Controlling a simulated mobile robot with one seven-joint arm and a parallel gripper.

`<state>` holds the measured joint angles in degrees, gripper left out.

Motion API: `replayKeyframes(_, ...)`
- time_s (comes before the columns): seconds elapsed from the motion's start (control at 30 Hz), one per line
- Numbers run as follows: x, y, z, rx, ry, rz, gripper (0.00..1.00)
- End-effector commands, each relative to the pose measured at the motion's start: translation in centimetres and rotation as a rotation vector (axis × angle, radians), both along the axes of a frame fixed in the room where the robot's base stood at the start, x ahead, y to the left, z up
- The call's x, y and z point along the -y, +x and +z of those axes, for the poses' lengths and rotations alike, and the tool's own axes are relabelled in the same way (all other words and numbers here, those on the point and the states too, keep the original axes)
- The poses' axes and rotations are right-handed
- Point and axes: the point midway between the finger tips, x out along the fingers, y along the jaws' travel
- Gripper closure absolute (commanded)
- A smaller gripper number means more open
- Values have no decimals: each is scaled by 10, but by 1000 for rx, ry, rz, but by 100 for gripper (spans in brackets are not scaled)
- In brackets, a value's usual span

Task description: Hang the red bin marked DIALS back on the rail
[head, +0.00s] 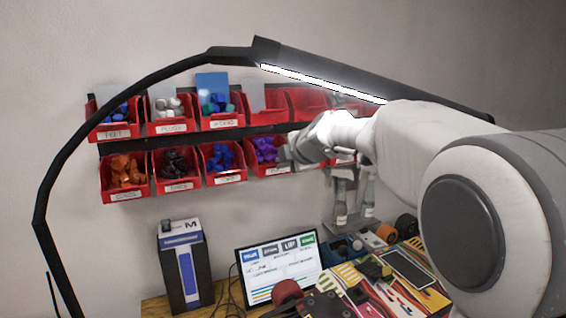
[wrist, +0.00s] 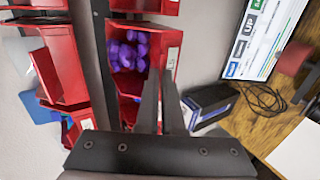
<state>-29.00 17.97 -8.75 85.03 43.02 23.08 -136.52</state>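In the wrist view the same bin (wrist: 170,82) lies ahead of my gripper (wrist: 161,74). The two dark fingers are close together and straddle its front wall at the label side, seeming shut on it. The exact contact is hard to see. The bin's back is close to the dark rail (wrist: 103,55); whether it is hooked on is hidden.
Other red bins, such as one with blue pieces (head: 223,177), stand close on the left. An upper row with a FEET bin (head: 114,132) hangs above. A lamp arm (head: 65,150) arches around the rails. A monitor (head: 280,268), box (head: 185,268) and colourful board (head: 395,285) are below.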

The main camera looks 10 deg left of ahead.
Motion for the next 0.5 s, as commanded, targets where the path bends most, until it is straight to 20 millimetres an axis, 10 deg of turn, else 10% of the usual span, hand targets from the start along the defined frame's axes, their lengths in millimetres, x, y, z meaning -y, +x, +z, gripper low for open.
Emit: replayKeyframes(0.5, -8, 11, 0, 0, 0, 0, 100)
